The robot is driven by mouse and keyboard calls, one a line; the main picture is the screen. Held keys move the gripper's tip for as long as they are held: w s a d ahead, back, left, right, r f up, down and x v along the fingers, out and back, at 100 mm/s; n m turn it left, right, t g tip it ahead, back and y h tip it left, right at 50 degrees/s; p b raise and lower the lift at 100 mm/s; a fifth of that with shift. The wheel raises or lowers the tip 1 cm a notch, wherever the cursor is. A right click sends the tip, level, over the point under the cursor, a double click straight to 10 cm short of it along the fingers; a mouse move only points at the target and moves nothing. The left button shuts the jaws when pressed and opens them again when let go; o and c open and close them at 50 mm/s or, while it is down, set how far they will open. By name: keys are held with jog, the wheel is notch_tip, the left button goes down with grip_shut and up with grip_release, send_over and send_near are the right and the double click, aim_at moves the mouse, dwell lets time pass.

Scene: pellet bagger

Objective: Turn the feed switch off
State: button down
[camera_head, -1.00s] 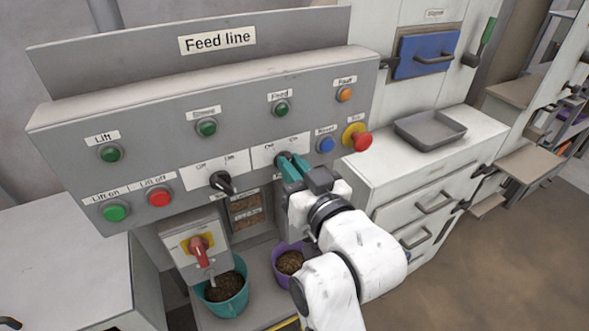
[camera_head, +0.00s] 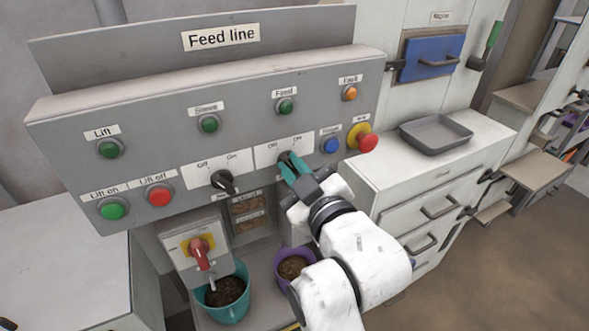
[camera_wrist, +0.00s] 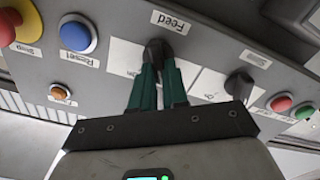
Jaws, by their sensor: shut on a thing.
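The feed switch (camera_wrist: 157,48) is a dark rotary knob on a white plate marked Off on the left and On on the right in the head view. My gripper (camera_wrist: 158,66) has its teal fingers shut on this knob. In the head view my gripper (camera_head: 289,162) reaches the plate from the lower right, and its fingers mostly hide the knob. Which mark the knob points to cannot be told. The green Feed lamp (camera_head: 285,107) sits above the switch.
A similar black knob (camera_head: 223,181) is left of the feed switch. The blue button (camera_head: 330,145) and red stop button (camera_head: 368,142) are close on the right. A red-handled switch (camera_head: 200,253), teal pot (camera_head: 225,302) and purple pot (camera_head: 293,268) are below.

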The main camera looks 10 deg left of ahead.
dwell(0.4)
jog(key=c, duration=1.1)
grip_release()
jog(key=shift+c, duration=0.2)
jog(key=b+v, duration=0.2)
jog(key=v, duration=0.8)
jog(key=shift+s+d, duration=0.25)
jog(key=shift+s, duration=0.1)
